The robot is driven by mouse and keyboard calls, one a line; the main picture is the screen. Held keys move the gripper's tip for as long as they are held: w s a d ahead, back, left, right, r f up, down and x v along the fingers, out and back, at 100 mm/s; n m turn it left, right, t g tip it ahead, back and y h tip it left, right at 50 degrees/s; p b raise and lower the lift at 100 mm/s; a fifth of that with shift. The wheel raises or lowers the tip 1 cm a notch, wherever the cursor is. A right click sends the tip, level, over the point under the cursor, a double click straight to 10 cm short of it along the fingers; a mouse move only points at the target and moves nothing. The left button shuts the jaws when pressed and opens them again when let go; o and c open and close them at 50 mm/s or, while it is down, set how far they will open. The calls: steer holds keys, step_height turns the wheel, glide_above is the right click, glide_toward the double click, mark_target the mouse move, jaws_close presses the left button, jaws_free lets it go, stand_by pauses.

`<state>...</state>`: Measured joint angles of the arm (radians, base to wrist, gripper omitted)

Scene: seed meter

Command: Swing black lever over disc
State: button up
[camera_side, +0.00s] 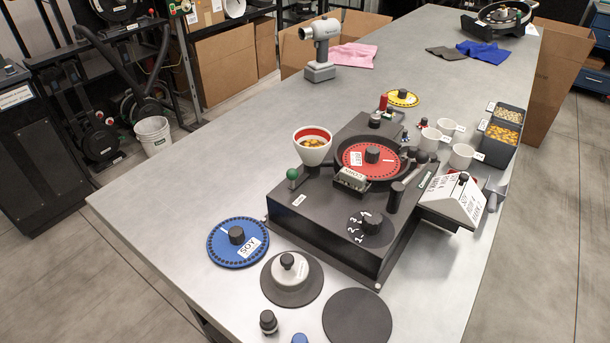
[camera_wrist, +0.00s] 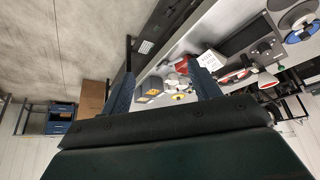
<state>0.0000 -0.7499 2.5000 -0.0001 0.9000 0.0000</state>
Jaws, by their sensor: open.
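The seed meter (camera_side: 330,225) is a dark box on the grey table in the side view. A red disc (camera_side: 358,162) with a black knob lies in its round black housing. A black lever (camera_side: 395,197) with an upright grip stands right of the disc; its grey arm points up and right, away from the disc. A second dark knobbed part (camera_side: 421,158) is close behind it. My gripper (camera_wrist: 160,72) is open and empty in the wrist view, its two fingers apart, and is not seen in the side view. The meter (camera_wrist: 250,35) shows tilted at the upper right there.
A white hopper cup (camera_side: 312,150) and green knob (camera_side: 292,174) stand at the meter's left. White cups (camera_side: 461,156), seed bins (camera_side: 500,134) and a white labelled box (camera_side: 462,200) are at right. The left table is clear.

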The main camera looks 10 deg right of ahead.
stand_by(0.3)
steer(key=shift+r, duration=0.1)
steer(key=c, duration=0.4)
steer(key=w+a+r+g, duration=0.1)
steer(key=w+a+r, duration=0.35)
steer(key=w, duration=0.35)
steer(key=w+a+r+g, duration=0.25)
steer(key=w+r, duration=0.25)
steer(key=w, duration=0.4)
steer(key=w+a+f, duration=0.1)
steer(key=w+a, duration=0.3)
steer(key=w+a+f+g, duration=0.1)
steer(key=w+a+f, duration=0.1)
steer(key=w+a, duration=0.3)
steer(key=w+a+f+n+g, duration=0.1)
steer(key=w+a, duration=0.4)
steer(key=shift+a+f, duration=0.15)
steer(key=shift+f, duration=0.1)
